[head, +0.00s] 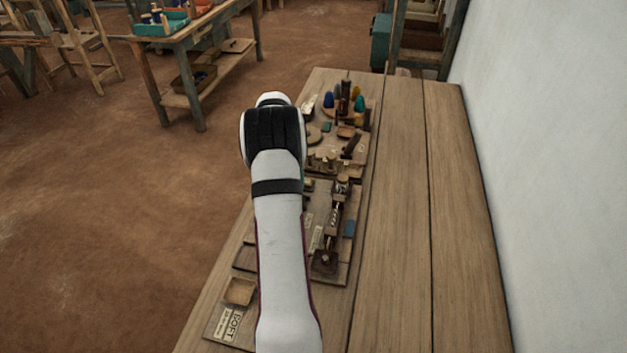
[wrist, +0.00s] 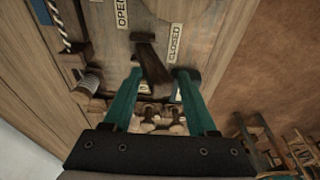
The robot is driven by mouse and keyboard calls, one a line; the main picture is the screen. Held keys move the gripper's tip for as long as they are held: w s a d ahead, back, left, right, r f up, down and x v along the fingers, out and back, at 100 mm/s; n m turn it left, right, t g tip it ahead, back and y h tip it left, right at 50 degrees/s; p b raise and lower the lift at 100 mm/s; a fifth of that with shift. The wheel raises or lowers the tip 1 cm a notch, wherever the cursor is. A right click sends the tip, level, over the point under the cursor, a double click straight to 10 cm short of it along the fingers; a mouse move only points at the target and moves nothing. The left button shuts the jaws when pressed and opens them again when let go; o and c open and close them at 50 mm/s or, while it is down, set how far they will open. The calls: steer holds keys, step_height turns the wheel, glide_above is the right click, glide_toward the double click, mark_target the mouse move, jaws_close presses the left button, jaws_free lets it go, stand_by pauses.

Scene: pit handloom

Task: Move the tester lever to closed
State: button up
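The tester lever (wrist: 152,66) is a dark wooden piece on the board in the wrist view, seen between my fingers. An OPEN label (wrist: 122,13) lies to its upper left and a CLOSED label (wrist: 174,42) to its upper right. My gripper (wrist: 159,76) has two teal fingers spread apart, one on each side of the lever. A gap shows beside the lever, and I cannot tell whether either finger touches it. In the head view my arm covers the gripper and the lever.
A long wooden table (head: 405,230) carries the board with small wooden parts and coloured cones (head: 360,103). A dark block (wrist: 187,80) sits by the right finger. A white wall (head: 550,130) borders the table's right side. The table's right half is clear.

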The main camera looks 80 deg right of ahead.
steer(key=shift+w+f, duration=0.2)
steer(key=shift+w, duration=0.45)
steer(key=shift+s+a, duration=0.1)
steer(key=shift+s, duration=0.3)
steer(key=shift+o, duration=0.8)
step_height(320, 180, up, 7)
steer(key=shift+s+f, duration=0.1)
steer(key=shift+f, duration=0.05)
